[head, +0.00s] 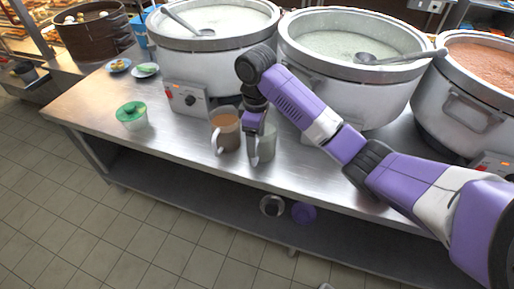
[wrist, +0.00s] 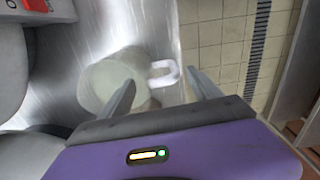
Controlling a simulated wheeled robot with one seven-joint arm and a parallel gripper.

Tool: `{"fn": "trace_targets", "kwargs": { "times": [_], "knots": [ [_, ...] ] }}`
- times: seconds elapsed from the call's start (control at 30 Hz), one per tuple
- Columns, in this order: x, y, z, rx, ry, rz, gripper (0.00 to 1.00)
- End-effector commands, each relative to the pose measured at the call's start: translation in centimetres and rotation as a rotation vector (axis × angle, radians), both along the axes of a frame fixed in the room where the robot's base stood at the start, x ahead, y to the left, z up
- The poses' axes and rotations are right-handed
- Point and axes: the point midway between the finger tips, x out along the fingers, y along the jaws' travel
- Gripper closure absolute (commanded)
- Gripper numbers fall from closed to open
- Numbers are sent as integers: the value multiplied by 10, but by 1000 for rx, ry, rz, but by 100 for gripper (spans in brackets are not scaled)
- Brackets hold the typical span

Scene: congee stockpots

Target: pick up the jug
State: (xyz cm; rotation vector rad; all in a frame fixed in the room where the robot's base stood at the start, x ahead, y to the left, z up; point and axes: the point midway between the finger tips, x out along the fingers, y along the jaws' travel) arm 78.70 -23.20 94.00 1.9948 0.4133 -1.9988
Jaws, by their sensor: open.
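A pale, translucent jug (head: 267,144) with a white handle stands near the front edge of the steel counter, just below my gripper (head: 255,130) in the head view. In the wrist view the jug (wrist: 103,88) lies left of centre, and its handle (wrist: 165,73) shows between the two fingers of my gripper (wrist: 163,82). The fingers are spread and grip nothing. A second jug (head: 228,132), holding something brown, stands just left of the pale one. My gripper partly hides the pale jug in the head view.
Large stockpots (head: 345,75) line the back of the counter, with a ladle in the middle one. A control box (head: 186,98) is at the left pot's foot. A green-lidded container (head: 131,115) and small plates stand left. The counter's front edge (head: 190,165) is close to the jugs.

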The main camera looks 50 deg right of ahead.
Motion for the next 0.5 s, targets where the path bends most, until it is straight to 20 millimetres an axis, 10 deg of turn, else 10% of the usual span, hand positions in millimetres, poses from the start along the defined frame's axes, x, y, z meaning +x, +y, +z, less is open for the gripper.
{"fn": "trace_targets", "kwargs": {
  "times": [0.5],
  "knots": [
    [-2,5,-49,1,2,-2,27]
  ]
}}
